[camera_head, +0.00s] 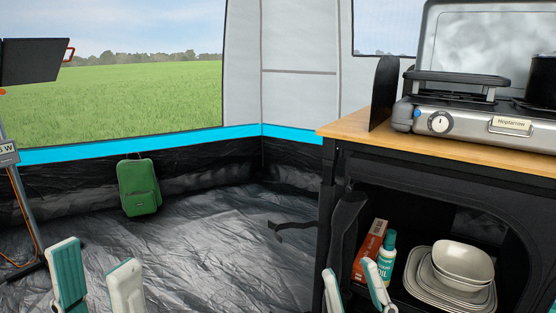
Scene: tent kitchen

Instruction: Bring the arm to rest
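My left gripper (96,252) shows at the bottom left, with its two white and teal fingers apart and only the dark floor between them. My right gripper (349,268) shows at the bottom, right of the middle, in front of the cabinet's open shelf. Its two fingers are also apart, and I see nothing held between them. Only the fingers of both grippers are in view; the arms behind them are out of frame.
A cabinet with a wooden top (345,127) stands at the right, bearing a gas stove (480,122) and a dark pot (541,82). Its shelf holds a red box (369,250), a bottle (387,255) and bowls (463,262). The middle floor is clear.

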